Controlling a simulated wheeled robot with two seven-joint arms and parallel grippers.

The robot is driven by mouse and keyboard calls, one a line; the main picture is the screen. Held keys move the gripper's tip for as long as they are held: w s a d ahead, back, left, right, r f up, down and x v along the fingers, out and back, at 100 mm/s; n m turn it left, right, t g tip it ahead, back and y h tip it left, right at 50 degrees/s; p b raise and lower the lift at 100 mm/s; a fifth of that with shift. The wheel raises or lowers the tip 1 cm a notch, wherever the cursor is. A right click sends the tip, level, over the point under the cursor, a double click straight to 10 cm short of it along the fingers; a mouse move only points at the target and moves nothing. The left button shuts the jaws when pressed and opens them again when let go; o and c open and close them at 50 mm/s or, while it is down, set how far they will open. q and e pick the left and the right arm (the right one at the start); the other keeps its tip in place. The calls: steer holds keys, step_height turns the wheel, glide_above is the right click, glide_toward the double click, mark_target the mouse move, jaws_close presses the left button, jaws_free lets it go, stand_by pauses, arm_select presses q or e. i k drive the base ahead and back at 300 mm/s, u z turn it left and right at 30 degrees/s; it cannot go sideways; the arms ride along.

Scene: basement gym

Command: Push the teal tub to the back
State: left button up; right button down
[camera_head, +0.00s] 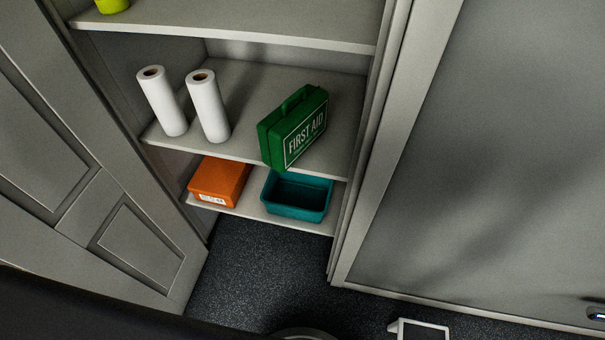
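The teal tub (293,212) is an open, empty-looking box on the lowest visible cabinet shelf (247,208). It stands at the right part of that shelf, with its front wall close to the shelf's front edge. Its back part is partly hidden under the shelf above and behind the first aid case.
An orange box (218,183) with a white label stands left of the tub. The middle shelf (237,150) holds two white paper rolls (162,102) (208,107) and a green first aid case (298,132). A panelled cabinet door (128,237) stands open at left. A white-edged object (421,325) shows at the bottom.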

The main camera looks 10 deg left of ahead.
mark_target(291, 195)
steer(key=k, duration=1.3)
steer(key=z, duration=0.65)
steer(key=i, duration=0.7)
steer(key=z, duration=0.1)
